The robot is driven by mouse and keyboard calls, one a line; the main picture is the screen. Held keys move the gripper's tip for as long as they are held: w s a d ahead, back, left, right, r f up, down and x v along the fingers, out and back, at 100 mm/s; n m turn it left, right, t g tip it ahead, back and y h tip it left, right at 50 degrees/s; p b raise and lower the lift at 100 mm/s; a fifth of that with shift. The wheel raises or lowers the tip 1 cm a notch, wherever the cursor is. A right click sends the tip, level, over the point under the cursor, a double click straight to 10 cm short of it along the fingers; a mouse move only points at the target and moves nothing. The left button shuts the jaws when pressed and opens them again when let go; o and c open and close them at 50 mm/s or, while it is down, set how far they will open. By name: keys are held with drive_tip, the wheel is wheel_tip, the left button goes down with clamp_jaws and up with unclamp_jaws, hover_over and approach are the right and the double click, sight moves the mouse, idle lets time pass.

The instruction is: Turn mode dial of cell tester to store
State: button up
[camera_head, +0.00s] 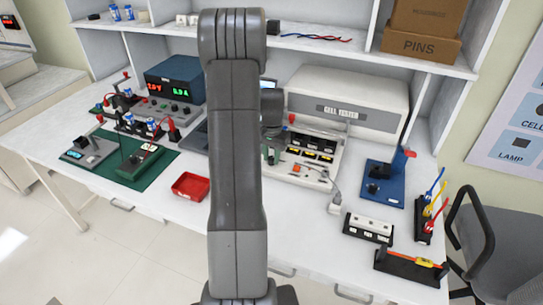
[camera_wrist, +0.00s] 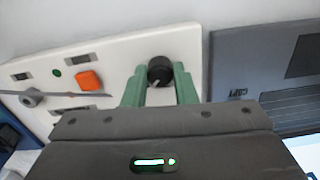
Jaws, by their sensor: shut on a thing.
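The cell tester (camera_head: 348,108) is a large white box at the back of the bench, with a sloped white panel in front. In the wrist view its panel (camera_wrist: 115,55) carries a round black mode dial (camera_wrist: 160,70) with a light pointer mark. My gripper (camera_wrist: 159,80) has its green fingers on either side of the dial, shut on it. In the head view my gripper (camera_head: 271,154) is at the panel's left side, partly behind my arm. The dial is not clear there. No position labels around the dial are readable.
An orange button (camera_wrist: 89,80) and a grey lever (camera_wrist: 32,97) sit on the panel beside the dial. A dark grey laptop (camera_wrist: 265,85) stands close on the other side. A red tray (camera_head: 190,186) and blue fixture (camera_head: 383,184) are on the bench (camera_head: 300,215).

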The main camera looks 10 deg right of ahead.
sight(272, 158)
idle(0.5)
drive_tip(key=o, duration=1)
wheel_tip(272, 158, up, 14)
drive_tip(key=shift+d+f, duration=0.1)
wheel_tip(272, 158, down, 14)
drive_tip(key=shift+r, duration=0.1)
idle(0.4)
